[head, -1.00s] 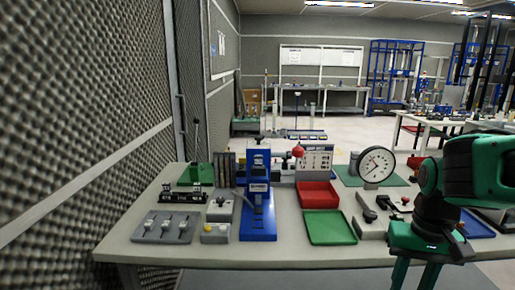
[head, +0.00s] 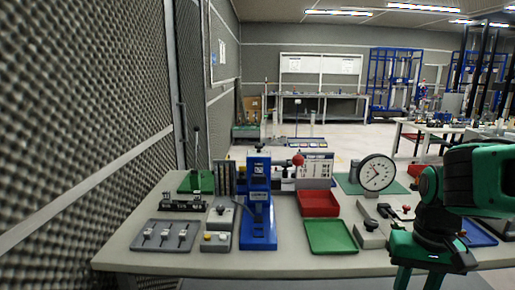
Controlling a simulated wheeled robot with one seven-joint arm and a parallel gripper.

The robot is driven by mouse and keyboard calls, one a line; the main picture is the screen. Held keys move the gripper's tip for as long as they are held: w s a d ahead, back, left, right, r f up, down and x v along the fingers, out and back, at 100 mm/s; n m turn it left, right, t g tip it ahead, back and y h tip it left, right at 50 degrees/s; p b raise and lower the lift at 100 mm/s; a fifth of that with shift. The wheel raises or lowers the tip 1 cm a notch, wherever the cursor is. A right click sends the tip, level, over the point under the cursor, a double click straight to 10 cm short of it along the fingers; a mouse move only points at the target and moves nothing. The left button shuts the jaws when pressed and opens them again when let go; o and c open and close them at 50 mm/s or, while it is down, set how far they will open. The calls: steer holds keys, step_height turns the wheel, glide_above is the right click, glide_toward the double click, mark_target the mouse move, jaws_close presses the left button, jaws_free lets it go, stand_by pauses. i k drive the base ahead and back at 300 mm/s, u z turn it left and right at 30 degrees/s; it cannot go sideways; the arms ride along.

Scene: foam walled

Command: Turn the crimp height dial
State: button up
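A blue upright bench press (head: 258,210) stands on the grey workbench (head: 160,262), left of the middle. It has a small dark part on top, pale markings on its front and a lever at its left side. I cannot make out which part is the crimp height dial. A large round white-faced gauge (head: 377,173) stands farther right. My gripper (head: 418,280) hangs at the lower right, pointing down, well to the right of the press. Its two green fingers are apart, with nothing seen between them; their tips are cut off by the frame's bottom edge.
A red bin (head: 319,205), a green tray (head: 331,238) and a dark clamp fixture (head: 370,226) lie between the press and my gripper. A grey button box (head: 216,241) and a switch panel (head: 164,236) lie left. A foam wall (head: 80,130) bounds the left.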

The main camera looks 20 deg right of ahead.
mark_target(259, 146)
steer(key=u, duration=0.05)
steer(key=k, duration=0.5)
steer(key=u, duration=2.1)
steer(key=i, duration=0.9)
steer(key=z, duration=2.15)
